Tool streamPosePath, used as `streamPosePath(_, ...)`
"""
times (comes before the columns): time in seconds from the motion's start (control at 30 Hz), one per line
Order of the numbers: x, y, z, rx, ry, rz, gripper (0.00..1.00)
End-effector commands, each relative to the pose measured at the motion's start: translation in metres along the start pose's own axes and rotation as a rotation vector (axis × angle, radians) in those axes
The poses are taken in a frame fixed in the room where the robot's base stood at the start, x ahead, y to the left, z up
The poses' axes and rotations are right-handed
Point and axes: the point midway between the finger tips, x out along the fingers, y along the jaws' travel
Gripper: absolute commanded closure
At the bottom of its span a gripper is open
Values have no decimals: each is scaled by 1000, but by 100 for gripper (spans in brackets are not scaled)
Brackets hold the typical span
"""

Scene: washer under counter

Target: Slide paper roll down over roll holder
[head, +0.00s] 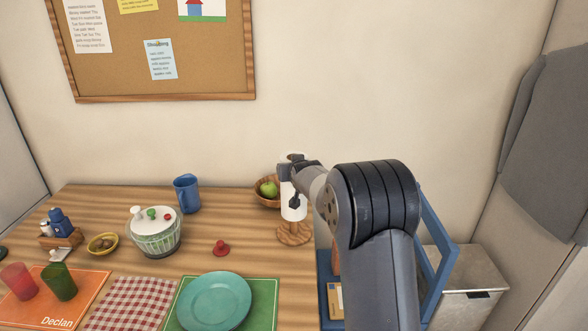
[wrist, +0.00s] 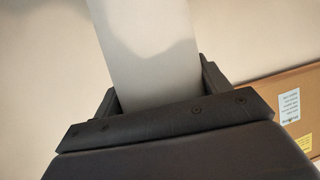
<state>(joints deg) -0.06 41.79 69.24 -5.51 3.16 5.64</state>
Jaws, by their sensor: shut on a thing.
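The white paper roll (head: 292,208) is upright near the back right of the wooden table. My gripper (head: 294,186) is shut on it, and the roll also shows between the fingers in the wrist view (wrist: 150,45). The roll holder (head: 294,236) has a round wooden base on the table, directly below the roll. The roll's lower end appears slightly above the base. The holder's post is mostly hidden, and I cannot tell how far the roll is around it. My gripper and arm cover part of the roll.
A wooden bowl (head: 268,203) with a green apple (head: 267,189) stands close left of the roll. A blue pitcher (head: 187,194), a salad spinner (head: 154,236), a red knob-like object (head: 221,248) and a teal plate (head: 214,301) are farther left. The wall is behind.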

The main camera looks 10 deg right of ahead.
Motion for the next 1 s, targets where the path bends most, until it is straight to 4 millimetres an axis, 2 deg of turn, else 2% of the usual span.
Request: streamPosePath(1.0, 26, 0, 59, 0, 1, 0, 66)
